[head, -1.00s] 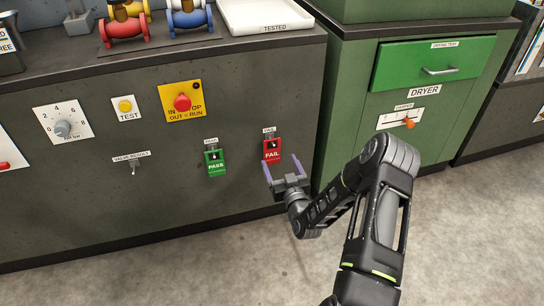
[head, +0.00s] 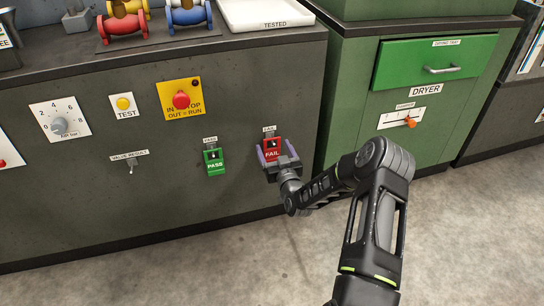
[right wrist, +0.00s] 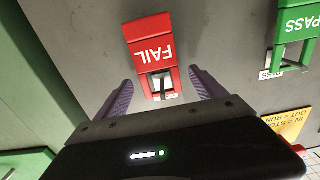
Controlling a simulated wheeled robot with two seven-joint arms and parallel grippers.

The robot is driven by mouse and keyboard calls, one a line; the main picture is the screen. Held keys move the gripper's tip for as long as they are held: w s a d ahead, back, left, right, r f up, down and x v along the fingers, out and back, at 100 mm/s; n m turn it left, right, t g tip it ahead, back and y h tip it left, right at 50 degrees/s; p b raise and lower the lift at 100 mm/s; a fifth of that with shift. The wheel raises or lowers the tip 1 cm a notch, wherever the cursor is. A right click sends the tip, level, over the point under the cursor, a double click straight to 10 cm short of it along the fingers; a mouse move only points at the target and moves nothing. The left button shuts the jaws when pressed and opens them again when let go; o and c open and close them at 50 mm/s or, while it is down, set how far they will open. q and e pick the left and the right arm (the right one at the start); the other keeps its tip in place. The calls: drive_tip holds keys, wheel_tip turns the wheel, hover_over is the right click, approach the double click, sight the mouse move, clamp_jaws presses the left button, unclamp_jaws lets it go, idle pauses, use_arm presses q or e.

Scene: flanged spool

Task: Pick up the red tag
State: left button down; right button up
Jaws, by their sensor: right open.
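The red tag (head: 272,153), marked FAIL, hangs on the front of the grey cabinet under a small label. My right gripper (head: 272,152) is open, with one purple finger on each side of the tag. In the right wrist view the red tag (right wrist: 152,48) appears upside down, with its slotted end toward the gap between the open fingers (right wrist: 158,88). I cannot tell whether either finger touches it. My left gripper is not in view.
A green PASS tag (head: 214,161) hangs to the left of the red one. A yellow plate with a red button (head: 181,100) is above left. The green dryer (head: 420,120) stands at the right. A white TESTED tray (head: 266,24) is on the bench top.

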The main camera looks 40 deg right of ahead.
drive_tip(key=shift+c, duration=0.2)
idle(0.4)
drive_tip(key=c, duration=1.4)
